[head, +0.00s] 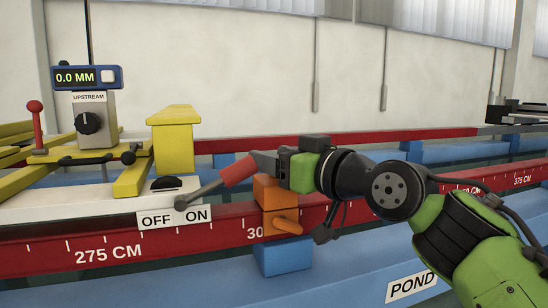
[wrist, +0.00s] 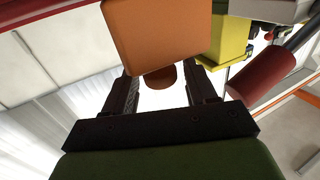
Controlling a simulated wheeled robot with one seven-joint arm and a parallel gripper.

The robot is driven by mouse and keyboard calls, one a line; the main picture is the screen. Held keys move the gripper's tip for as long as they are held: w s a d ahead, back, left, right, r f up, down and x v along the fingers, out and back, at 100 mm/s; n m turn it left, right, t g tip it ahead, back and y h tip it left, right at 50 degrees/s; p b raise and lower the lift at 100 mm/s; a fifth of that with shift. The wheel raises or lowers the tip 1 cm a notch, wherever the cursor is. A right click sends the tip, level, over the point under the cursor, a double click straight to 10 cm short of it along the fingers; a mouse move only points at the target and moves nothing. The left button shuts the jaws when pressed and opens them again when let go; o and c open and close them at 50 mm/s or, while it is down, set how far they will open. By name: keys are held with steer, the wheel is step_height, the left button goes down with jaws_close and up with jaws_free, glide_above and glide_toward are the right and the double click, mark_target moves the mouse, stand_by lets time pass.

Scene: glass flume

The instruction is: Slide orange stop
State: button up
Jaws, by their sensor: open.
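The orange stop (head: 268,192) is a block on the red rail, near the 30-something mark, with an orange knob (head: 286,225) low on its front. My gripper (head: 262,163) is at the top of the stop, coming from the right. In the wrist view the stop (wrist: 160,35) fills the top middle, ahead of my open gripper (wrist: 160,82). A rounded orange part (wrist: 160,76) shows between the fingers. The fingers appear apart around the stop's near end; contact cannot be told.
A lever with a red grip (head: 238,170) on the OFF/ON plate leans right, close to my gripper; the grip (wrist: 262,88) also shows in the wrist view. A yellow carriage (head: 174,140) stands left. A blue block (head: 283,256) sits below the stop.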

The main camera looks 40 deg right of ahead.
steer(key=s+d, duration=0.1)
steer(key=s, duration=1.4)
steer(key=shift+d+b, duration=0.25)
steer(key=shift+b, duration=0.15)
steer(key=shift+s, duration=0.1)
